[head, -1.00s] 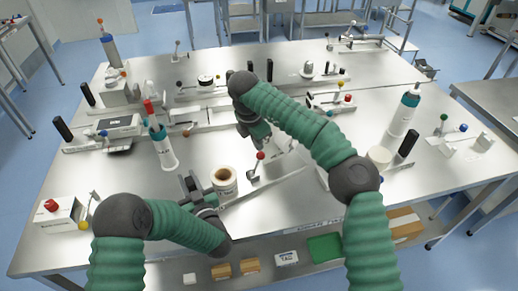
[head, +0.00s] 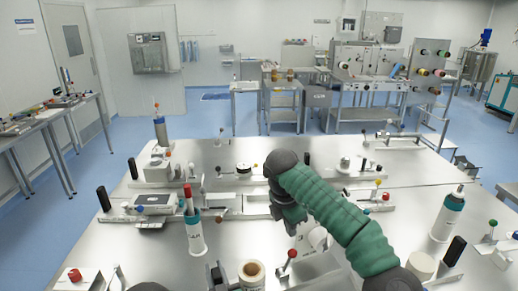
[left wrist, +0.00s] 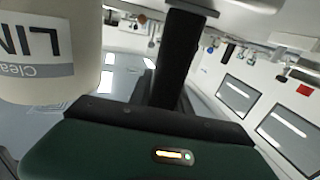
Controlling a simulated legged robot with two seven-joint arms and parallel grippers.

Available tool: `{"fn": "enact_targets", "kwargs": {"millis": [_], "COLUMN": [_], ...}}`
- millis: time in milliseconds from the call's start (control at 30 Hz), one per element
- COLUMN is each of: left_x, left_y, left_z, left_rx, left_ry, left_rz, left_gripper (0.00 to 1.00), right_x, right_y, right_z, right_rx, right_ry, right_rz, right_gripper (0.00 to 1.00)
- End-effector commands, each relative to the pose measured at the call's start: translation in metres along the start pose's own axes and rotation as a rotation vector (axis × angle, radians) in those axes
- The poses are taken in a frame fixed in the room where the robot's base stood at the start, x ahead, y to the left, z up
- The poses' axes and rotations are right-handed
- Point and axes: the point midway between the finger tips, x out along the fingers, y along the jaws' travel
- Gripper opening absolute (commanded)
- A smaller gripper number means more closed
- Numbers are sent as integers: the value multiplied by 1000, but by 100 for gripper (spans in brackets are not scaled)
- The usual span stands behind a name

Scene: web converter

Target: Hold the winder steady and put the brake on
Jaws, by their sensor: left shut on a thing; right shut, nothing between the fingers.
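The winder's pale roll (head: 252,272) with a brown core stands at the bottom middle of the head view. My left gripper (head: 224,277) is at its left side and shut on it; the contact is partly hidden. A pale cylinder marked "LIN" (left wrist: 45,50) fills the left of the left wrist view, beside a dark finger. A red-knobbed lever (head: 291,256), apparently the brake, stands just right of the roll, tilted. My right gripper (head: 291,228) is shut and empty, pointing down, just above the red knob in the picture; whether they touch is unclear.
A bottle (head: 194,230) with a red top stands left of the roll. A white bottle (head: 447,215) and a black post (head: 454,251) stand at the right. Several small fixtures line the steel table (head: 145,265). Bare steel lies left of the red-topped bottle.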

Motion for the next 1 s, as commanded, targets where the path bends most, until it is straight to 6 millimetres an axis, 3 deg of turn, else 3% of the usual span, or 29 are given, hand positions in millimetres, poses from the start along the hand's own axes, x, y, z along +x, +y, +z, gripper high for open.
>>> {"fn": "enact_targets", "kwargs": {"millis": [33,367,400,567,867,1000], "left_x": [-3,-3,-3,-3,-4,-20], "left_y": [-1,-1,-1,0,0,1], "left_z": [8,5,4,1,-2,-2], "left_rx": [8,7,7,4,2,2], "left_ry": [-24,-21,-20,-14,-8,-9], "left_rz": [2,3,4,4,4,7], "left_gripper": [0,0,29,49,49,49], "right_x": [-1,-3,-3,-3,-5,-4], "right_y": [0,0,0,-1,-1,-1], "right_z": [0,0,0,0,0,0], "right_rx": [0,0,0,0,1,0], "right_ry": [0,-1,-1,-1,-1,-1], "right_rz": [0,1,1,1,2,2], "right_gripper": [0,0,0,0,0,0]}}
